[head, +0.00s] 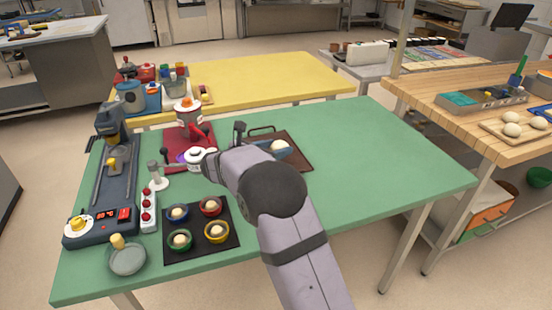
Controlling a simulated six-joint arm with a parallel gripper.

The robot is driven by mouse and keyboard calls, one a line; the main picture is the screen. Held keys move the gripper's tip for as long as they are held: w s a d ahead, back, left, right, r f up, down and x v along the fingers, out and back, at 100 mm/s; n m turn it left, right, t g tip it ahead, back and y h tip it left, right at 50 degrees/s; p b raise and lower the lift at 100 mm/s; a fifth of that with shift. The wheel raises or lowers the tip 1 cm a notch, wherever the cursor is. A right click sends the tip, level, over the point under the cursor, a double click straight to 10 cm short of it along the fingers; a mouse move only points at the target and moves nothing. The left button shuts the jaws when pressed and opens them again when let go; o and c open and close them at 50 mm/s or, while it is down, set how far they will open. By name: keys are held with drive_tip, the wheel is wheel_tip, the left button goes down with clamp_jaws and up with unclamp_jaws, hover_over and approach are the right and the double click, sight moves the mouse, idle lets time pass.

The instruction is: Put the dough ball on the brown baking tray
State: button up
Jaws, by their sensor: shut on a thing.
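The brown baking tray (302,162) lies on the green table, behind my arm, with its handle at the back. A pale dough ball (279,145) shows over the tray. My gripper (281,149) is mostly hidden behind my own arm; its visible part is at this ball, and it is shut on it. I cannot tell whether the ball touches the tray. Other dough balls sit in small blue, red, green and yellow bowls (210,205) on a black mat.
A scale-like device (100,220), a red button box (148,210) and a glass bowl (126,258) stand at the left. A grinder (188,117) stands on a red mat at the back. The green table's right side (395,165) is clear.

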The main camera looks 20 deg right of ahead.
drive_tip(key=shift+f, duration=1.9)
drive_tip(key=shift+f, duration=0.15)
drive_tip(key=o, duration=1)
drive_tip(key=shift+o, duration=0.2)
drive_tip(key=shift+s+a+r, duration=0.1)
drive_tip(key=shift+a+r, duration=0.1)
drive_tip(key=shift+r, duration=0.05)
drive_tip(key=v, duration=1.1)
drive_tip(key=shift+s+a+r+b, duration=0.1)
drive_tip(key=shift+s+a+b, duration=0.1)
drive_tip(key=shift+s+b, duration=0.1)
